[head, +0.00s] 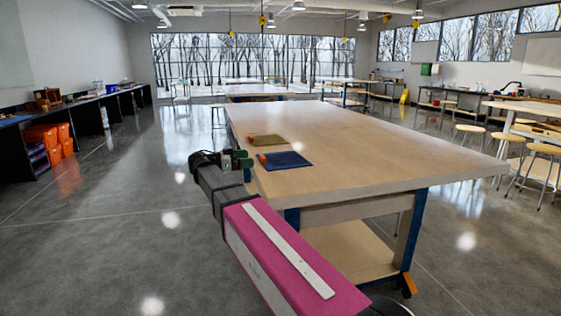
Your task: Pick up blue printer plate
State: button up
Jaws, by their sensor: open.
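The blue printer plate (287,160) lies flat on the big wooden table (370,150), near its left edge. A small orange part shows at its left corner. My gripper (238,160) is at the table's left edge, to the left of the blue plate and apart from it in the picture. It is open, and I see nothing held in it. Its dark body and green parts are small here, so its exact height over the table is hard to tell.
An olive-yellow plate (267,141) lies just behind the blue one, also with an orange part. The rest of the tabletop is bare. Stools (541,165) stand at the right. Orange bins (42,137) sit under the left counter. The floor left of the table is open.

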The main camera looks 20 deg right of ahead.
aim_at(261, 157)
jog(key=shift+w+d, duration=0.2)
jog(key=shift+d, duration=2.75)
jog(key=c, duration=1.1)
